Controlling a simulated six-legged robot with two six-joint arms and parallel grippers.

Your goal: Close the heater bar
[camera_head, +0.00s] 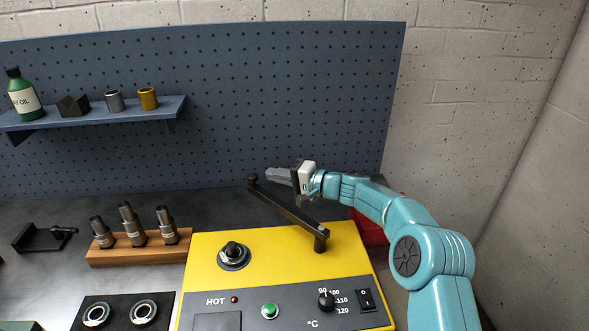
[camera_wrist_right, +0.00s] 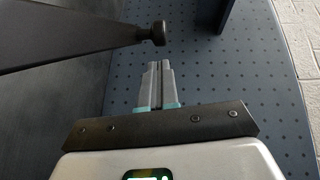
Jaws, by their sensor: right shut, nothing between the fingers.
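The yellow heater (camera_head: 300,240) sits on the bench with a grey front panel. Its dark heater bar (camera_head: 285,208) is mounted on a post at the heater's back right and slants away to the back left, its far end past the heater's back edge. A small knob (camera_head: 252,178) is on that far end. In the wrist view, the bar (camera_wrist_right: 75,40) comes in from the left, and its knob (camera_wrist_right: 158,33) lies just ahead of my fingertips. My right gripper (camera_head: 268,173) is shut and empty, close to the knob; I cannot tell if they touch. My left gripper is out of view.
A wooden block (camera_head: 140,252) with several metal tools stands left of the heater. A black holder (camera_head: 110,312) with two rings is in front of it. A red bin (camera_head: 370,232) is partly hidden behind my right arm. A blue pegboard (camera_head: 220,100) rises behind the bench.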

